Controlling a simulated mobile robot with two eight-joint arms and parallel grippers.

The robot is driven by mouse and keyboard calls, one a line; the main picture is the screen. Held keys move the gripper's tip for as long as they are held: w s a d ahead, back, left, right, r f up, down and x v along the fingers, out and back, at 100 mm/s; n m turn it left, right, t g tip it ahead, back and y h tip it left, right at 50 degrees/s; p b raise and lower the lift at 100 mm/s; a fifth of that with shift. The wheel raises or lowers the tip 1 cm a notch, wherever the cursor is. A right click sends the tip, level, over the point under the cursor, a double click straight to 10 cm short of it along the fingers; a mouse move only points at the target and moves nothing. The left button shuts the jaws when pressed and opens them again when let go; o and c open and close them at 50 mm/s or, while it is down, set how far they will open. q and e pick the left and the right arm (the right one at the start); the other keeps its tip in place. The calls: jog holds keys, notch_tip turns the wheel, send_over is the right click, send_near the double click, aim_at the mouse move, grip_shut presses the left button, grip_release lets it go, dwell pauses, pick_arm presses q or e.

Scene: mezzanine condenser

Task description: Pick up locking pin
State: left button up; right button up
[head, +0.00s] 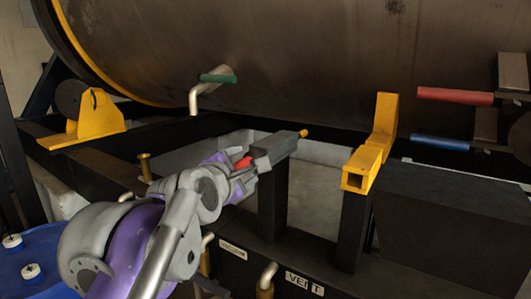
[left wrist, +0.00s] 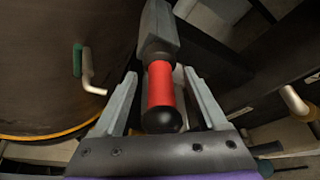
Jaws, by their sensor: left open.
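The locking pin's red grip (left wrist: 160,88) with a round black end shows in the left wrist view, its far end seated in a dark grey block (left wrist: 158,32). In the head view a bit of the red grip (head: 243,162) shows behind my gripper, and the grey block (head: 275,148) sits on a black post with a yellow tip (head: 303,133) sticking out of its far side. My left gripper (head: 252,178) is open, with one finger on each side of the red grip. In the left wrist view the gripper (left wrist: 160,76) shows gaps on both sides of it. My right gripper is not in view.
A yellow square bracket (head: 362,168) stands on a black post to the right. A green-handled bent lever (head: 207,88) is above. Red (head: 455,96) and blue (head: 440,142) handles are at the right. The large dark drum (head: 300,60) fills the back.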

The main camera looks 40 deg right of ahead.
pick_arm(q)
jog(key=shift+w+d+f, duration=0.1)
jog(key=shift+w+d, duration=0.25)
jog(key=shift+w, duration=0.05)
jog(key=shift+s+a, duration=0.1)
jog(key=shift+c, duration=1.4)
grip_shut()
